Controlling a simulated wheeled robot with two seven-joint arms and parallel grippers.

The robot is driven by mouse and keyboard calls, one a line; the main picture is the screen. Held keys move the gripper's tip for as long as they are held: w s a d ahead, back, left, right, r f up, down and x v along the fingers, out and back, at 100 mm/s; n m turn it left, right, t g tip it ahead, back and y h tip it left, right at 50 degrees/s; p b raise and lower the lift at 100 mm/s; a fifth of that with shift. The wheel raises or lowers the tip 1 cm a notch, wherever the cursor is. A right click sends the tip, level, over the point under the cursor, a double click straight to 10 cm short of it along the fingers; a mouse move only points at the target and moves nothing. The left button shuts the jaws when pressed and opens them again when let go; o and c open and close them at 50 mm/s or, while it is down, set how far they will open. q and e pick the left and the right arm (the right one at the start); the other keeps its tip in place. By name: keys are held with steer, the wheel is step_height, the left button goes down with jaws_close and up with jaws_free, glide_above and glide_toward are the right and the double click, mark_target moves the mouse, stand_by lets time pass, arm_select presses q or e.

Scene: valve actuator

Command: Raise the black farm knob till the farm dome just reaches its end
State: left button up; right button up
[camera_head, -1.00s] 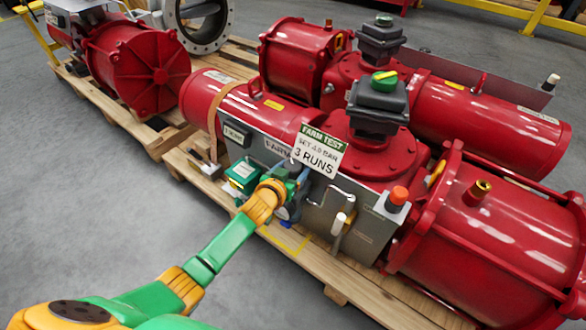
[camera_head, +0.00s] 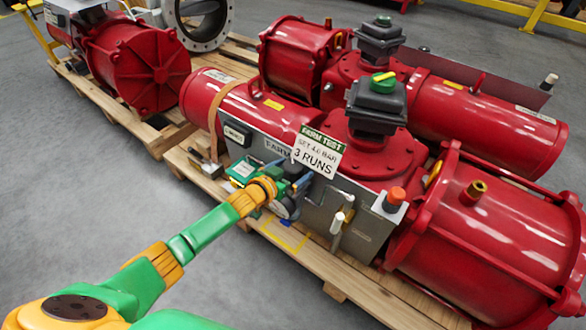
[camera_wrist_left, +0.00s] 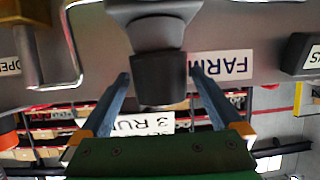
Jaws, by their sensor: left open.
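My left gripper (camera_head: 290,173) is at the grey panel of the front red actuator, just below the hanging card. In the left wrist view its two blue fingers (camera_wrist_left: 160,75) are open, one on each side of the black farm knob (camera_wrist_left: 160,80), with a small gap showing on both sides. A FARM label (camera_wrist_left: 222,64) appears upside down beside the knob. In the head view the knob is hidden by my gripper and the card. The farm dome (camera_head: 383,81), green with a yellow bar, tops the black box on the front actuator.
A white card (camera_head: 317,153) reading FARM TEST, set 4.0 bar, 3 runs hangs above my gripper. A second actuator with a green dome (camera_head: 383,20) stands behind.

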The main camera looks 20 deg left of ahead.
mark_target(287, 173)
arm_select(q)
steer(key=p+v, duration=0.3)
steer(key=v, duration=0.3)
steer(key=shift+w+r, duration=0.1)
steer(key=shift+r, duration=0.1)
steer(key=shift+s+a+r+p, duration=0.1)
steer(key=shift+s+a+p, duration=0.05)
steer(key=shift+s+p, duration=0.3)
arm_select(e)
steer(key=shift+g, duration=0.3)
steer(key=s+r, duration=0.1)
steer(key=s+a+r, duration=0.1)
steer(key=r, duration=0.1)
steer(key=shift+s+a+r, duration=0.15)
steer(key=shift+s+r, duration=0.05)
steer(key=shift+s, duration=0.15)
